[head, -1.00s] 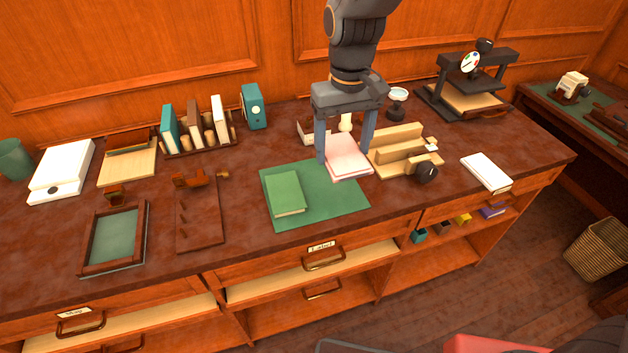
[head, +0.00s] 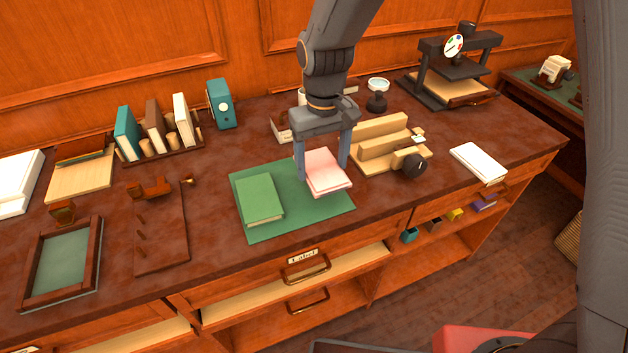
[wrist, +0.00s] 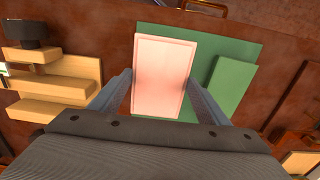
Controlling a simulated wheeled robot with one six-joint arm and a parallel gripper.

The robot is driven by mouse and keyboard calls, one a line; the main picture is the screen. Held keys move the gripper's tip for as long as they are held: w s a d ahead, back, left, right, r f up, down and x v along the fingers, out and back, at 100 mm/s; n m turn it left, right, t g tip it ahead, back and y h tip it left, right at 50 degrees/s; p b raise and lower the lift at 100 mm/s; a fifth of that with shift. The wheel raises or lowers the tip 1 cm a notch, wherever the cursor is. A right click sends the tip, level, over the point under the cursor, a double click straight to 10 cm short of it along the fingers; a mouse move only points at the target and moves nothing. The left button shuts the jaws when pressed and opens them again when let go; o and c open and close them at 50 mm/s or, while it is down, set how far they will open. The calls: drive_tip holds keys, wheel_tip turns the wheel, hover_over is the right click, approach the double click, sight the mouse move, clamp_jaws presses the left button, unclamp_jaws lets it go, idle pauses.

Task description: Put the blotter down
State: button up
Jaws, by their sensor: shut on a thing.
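The blotter is a pink pad (head: 326,172), held between the two fingers of my gripper (head: 322,168). In the head view it is at the right part of the green mat (head: 300,217), beside the green book (head: 260,200). In the wrist view the pink pad (wrist: 163,75) lies between the fingers of my gripper (wrist: 160,92), with the green mat (wrist: 212,38) behind it. My gripper is shut on the pad's sides. I cannot tell whether the pad touches the mat; its underside is hidden.
A wooden stepped block with a black knob (head: 385,145) stands close on the right. A white book (head: 478,162) lies further right. A book rack (head: 165,150) and teal box (head: 221,104) stand behind left. A black press (head: 450,75) stands at the back right.

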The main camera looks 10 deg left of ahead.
sight(322, 169)
drive_tip(key=shift+f+p, duration=0.65)
drive_tip(key=shift+f, duration=2.3)
drive_tip(key=shift+f, duration=0.1)
drive_tip(key=o, duration=1.1)
drive_tip(key=shift+c, duration=0.2)
wheel_tip(322, 169, up, 12)
drive_tip(key=b, duration=0.3)
drive_tip(key=s+d+f+m, duration=0.1)
drive_tip(key=s+d+m, duration=0.1)
drive_tip(key=d, duration=0.6)
drive_tip(key=s+d+f+m, duration=0.1)
drive_tip(key=s+d, duration=0.3)
drive_tip(key=d, duration=0.5)
drive_tip(key=s+d+f+m+t, duration=0.1)
drive_tip(key=s+d+m, duration=0.2)
drive_tip(key=d, duration=0.6)
drive_tip(key=shift+s+f, duration=0.25)
